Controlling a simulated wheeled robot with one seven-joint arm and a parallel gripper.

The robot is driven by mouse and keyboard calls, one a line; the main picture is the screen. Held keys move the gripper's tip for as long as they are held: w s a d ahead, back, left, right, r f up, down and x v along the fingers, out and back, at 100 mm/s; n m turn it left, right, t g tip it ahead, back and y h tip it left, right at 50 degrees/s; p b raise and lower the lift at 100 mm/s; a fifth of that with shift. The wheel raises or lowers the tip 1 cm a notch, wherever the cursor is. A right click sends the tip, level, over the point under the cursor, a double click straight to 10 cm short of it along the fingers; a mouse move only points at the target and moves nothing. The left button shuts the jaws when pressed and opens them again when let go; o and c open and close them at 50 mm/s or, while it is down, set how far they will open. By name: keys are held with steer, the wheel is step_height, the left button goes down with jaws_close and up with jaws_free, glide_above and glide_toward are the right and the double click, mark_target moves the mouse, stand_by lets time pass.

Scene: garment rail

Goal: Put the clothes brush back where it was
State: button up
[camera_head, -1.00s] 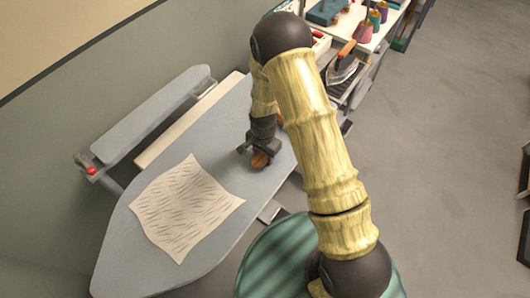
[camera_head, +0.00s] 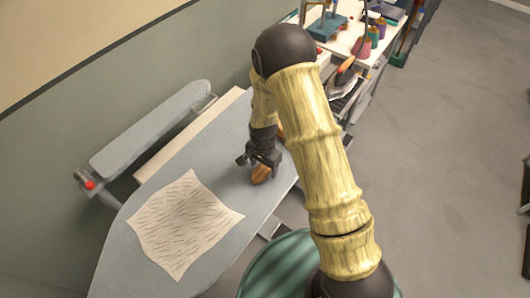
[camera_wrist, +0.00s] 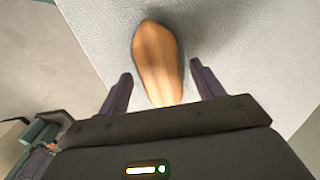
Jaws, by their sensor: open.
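The clothes brush (camera_head: 262,174) is a brown wooden oval lying on the grey ironing board (camera_head: 225,146). It shows large in the wrist view (camera_wrist: 158,62). My gripper (camera_head: 259,159) is at the brush, just above the board. In the wrist view the gripper (camera_wrist: 158,84) is open, with one finger on each side of the brush's near end. A gap shows between the brush and each finger. The arm hides part of the board behind the gripper.
A creased cream cloth (camera_head: 187,223) lies on the board to the left of the brush. A narrow sleeve board (camera_head: 150,128) stands by the wall. An iron (camera_head: 345,78) and thread cones (camera_head: 365,45) are at the back. Grey floor on the right is clear.

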mark_target(264, 168)
step_height(264, 168, up, 10)
steer(key=b, duration=0.2)
steer(key=shift+r, duration=0.1)
stand_by(0.8)
steer(key=s+d+r+n+t, duration=0.2)
steer(key=s+d+r+n, duration=0.5)
steer(key=s+d+r, duration=0.3)
steer(key=s+d, duration=0.2)
steer(key=d, duration=0.2)
steer(key=shift+s+n+t, duration=0.25)
steer(key=shift+n+t, duration=0.05)
